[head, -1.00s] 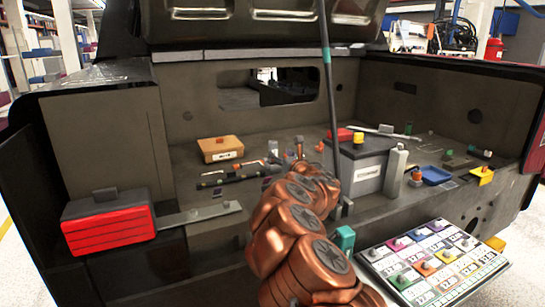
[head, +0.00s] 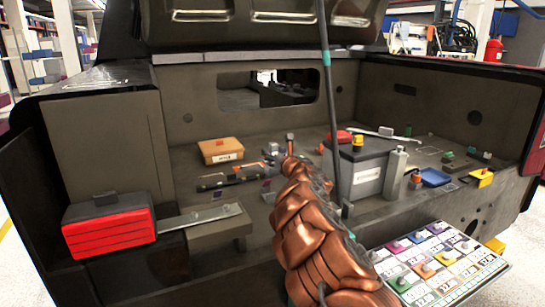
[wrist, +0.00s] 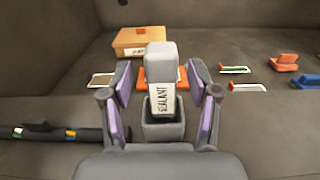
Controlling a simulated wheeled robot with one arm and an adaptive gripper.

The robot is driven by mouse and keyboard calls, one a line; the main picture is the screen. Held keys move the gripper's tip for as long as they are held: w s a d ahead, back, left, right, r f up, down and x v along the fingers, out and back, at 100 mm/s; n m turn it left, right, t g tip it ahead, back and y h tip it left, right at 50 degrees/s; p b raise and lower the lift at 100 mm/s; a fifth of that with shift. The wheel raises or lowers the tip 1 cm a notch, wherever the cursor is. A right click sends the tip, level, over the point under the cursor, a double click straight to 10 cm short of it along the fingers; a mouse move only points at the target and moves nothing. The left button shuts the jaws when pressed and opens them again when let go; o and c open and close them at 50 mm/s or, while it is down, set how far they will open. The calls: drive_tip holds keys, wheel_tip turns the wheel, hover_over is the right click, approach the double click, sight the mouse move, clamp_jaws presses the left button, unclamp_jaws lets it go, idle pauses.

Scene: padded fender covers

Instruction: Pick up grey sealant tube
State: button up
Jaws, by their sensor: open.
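The grey sealant tube (wrist: 161,58) stands upright in the wrist view, with a pale label reading SEALANT facing me. Its lower end meets a square grey holder or base (wrist: 164,130); I cannot tell which. My gripper (wrist: 162,82) is open, with one purple-padded finger on each side of the tube. A gap shows between each finger and the tube, so they are apart. In the head view, my copper arm reaches to the middle of the bay, and the gripper and tube are hard to make out there.
A tan box (head: 221,151) and a black tool (head: 228,178) lie left of the arm. A grey battery-like box (head: 362,172) and a pale upright bottle (head: 394,172) stand to the right. An orange piece (wrist: 148,75) lies just behind the tube. A dark rod (head: 332,120) rises beside the arm.

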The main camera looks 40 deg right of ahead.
drive_tip(key=shift+w+d, duration=0.25)
drive_tip(key=shift+w, duration=0.4)
clamp_jaws()
